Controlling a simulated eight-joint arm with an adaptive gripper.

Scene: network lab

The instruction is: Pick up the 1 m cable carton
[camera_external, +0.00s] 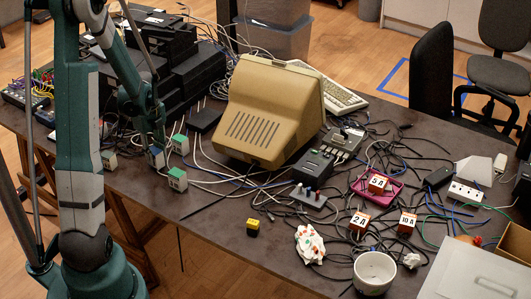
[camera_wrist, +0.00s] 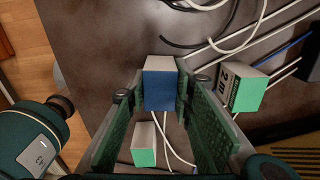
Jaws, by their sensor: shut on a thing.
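My gripper (camera_external: 153,140) reaches down at the left part of the table. In the wrist view my gripper (camera_wrist: 158,93) has its two green fingers on either side of a small carton with a blue face and a whitish top (camera_wrist: 160,88), shut on it. This blue carton (camera_external: 156,158) also shows under the fingers in the external view; I cannot read a length on it or tell whether it is lifted. A green-faced carton marked 2 m (camera_wrist: 243,88) lies to the right. Another green carton (camera_wrist: 144,146) shows below, partly between the fingers.
Green-and-white cartons (camera_external: 177,179) and (camera_external: 180,144) stand close by, with white cables around them. Black boxes (camera_external: 190,65) are stacked behind. A beige monitor (camera_external: 262,115) stands to the right. The table's front left is mostly clear.

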